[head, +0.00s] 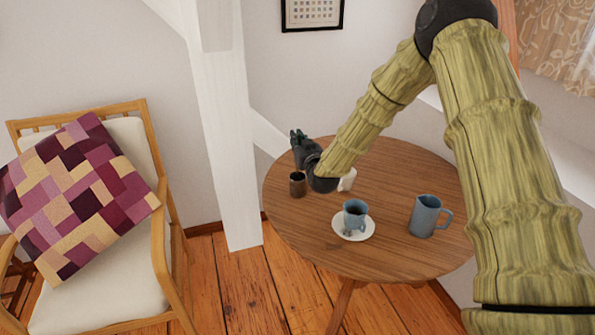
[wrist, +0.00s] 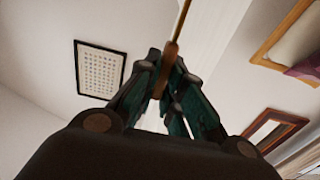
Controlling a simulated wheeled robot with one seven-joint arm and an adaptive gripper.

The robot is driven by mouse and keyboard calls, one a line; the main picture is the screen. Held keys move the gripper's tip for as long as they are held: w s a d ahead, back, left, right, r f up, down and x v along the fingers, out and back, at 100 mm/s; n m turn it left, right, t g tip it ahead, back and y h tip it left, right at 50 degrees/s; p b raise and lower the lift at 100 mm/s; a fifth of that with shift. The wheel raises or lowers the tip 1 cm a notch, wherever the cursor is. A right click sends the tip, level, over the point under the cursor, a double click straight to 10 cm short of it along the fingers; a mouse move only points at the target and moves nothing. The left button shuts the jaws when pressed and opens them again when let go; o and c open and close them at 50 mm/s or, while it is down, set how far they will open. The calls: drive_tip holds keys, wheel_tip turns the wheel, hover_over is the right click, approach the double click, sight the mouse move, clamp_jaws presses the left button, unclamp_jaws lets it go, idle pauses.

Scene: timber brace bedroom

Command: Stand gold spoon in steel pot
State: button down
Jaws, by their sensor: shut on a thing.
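My gripper (head: 298,137) is at the back left of the round wooden table, beyond and above the steel pot. In the wrist view my gripper (wrist: 165,75) is shut on the gold spoon (wrist: 179,28), whose thin part sticks out past the fingertips. The spoon cannot be made out in the head view. The steel pot (head: 297,185), a small dark metal cylinder, stands upright near the table's left edge, just left of my wrist. The pot is not seen in the wrist view.
On the round table (head: 310,235) a blue cup (head: 354,210) stands on a white saucer (head: 340,231), and a blue jug (head: 425,213) stands to the right. A small white object (head: 347,180) is partly hidden by my arm. A white post (head: 226,130) rises left of the table.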

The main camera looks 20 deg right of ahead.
drive_tip(key=shift+f+p, duration=0.7)
drive_tip(key=shift+f, duration=3.2)
drive_tip(key=shift+f, duration=0.15)
drive_tip(key=c, duration=1.5)
unclamp_jaws()
drive_tip(key=shift+c, duration=0.2)
drive_tip(key=shift+r, duration=0.2)
drive_tip(key=shift+s+f, duration=0.1)
drive_tip(key=shift+s, duration=0.1)
drive_tip(key=s+b, duration=0.2)
drive_tip(key=s, duration=0.9)
drive_tip(key=shift+s+d, duration=0.2)
drive_tip(key=shift+s, duration=0.1)
